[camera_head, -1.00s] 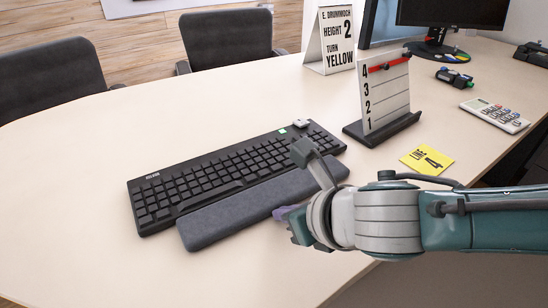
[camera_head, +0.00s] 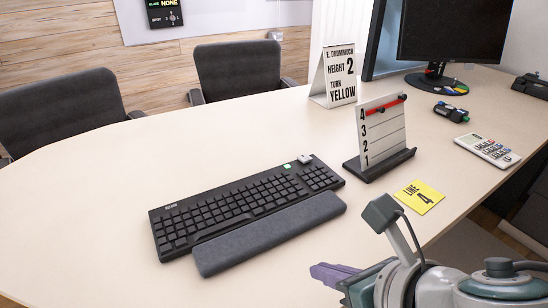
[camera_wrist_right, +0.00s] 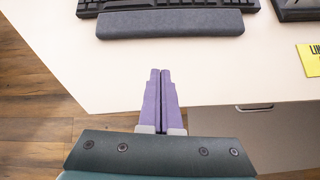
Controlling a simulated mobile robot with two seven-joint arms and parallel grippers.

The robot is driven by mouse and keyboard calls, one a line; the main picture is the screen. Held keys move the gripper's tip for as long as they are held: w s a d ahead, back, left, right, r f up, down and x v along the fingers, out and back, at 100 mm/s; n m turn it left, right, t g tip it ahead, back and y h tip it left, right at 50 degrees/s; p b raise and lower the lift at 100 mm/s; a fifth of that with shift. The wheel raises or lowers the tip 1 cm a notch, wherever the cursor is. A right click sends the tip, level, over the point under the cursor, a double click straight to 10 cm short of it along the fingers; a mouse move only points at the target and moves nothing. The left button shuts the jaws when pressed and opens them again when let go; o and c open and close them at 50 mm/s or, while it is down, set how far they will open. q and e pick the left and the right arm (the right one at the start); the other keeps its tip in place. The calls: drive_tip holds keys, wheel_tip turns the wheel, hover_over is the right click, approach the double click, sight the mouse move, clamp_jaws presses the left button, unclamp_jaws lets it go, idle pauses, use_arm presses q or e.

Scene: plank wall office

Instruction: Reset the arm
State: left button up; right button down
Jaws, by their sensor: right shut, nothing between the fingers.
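My right arm comes in from the lower right in the head view. Its right gripper (camera_head: 325,273) has purple fingers and hangs over the table's front edge, below the grey wrist rest. In the right wrist view the two purple fingers (camera_wrist_right: 160,75) lie side by side, closed, with nothing between them. They point toward the wrist rest and do not touch it. My left gripper is not in view.
A black keyboard (camera_head: 245,205) and grey wrist rest (camera_head: 270,234) lie on the pale table (camera_head: 90,220). A numbered board (camera_head: 382,130) with a red marker stands right of them, near a yellow note (camera_head: 419,197), calculator (camera_head: 487,150) and monitor (camera_head: 455,32). The table's left is clear.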

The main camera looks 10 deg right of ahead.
drive_tip(key=s+a+r+m+p, duration=0.2)
drive_tip(key=a+r+m+p, duration=0.1)
drive_tip(key=r+m, duration=0.4)
drive_tip(key=s+a+r+m+p, duration=0.2)
drive_tip(key=r+m, duration=0.2)
drive_tip(key=m, duration=0.4)
drive_tip(key=s+d+r+m+g+h+p, duration=0.1)
drive_tip(key=s+d+r+m+g+p, duration=0.35)
drive_tip(key=m, duration=0.65)
drive_tip(key=s+d+r+m+g+h+p, duration=0.1)
drive_tip(key=s+d+r+m+h+p, duration=0.15)
drive_tip(key=s+d+r+m, duration=0.5)
wheel_tip(320, 180, up, 33)
drive_tip(key=m+p, duration=0.3)
drive_tip(key=p, duration=3.3)
drive_tip(key=shift+a+t+y+p, duration=0.3)
drive_tip(key=shift+a+t+y, duration=0.05)
drive_tip(key=shift+a, duration=0.1)
drive_tip(key=shift+s, duration=0.1)
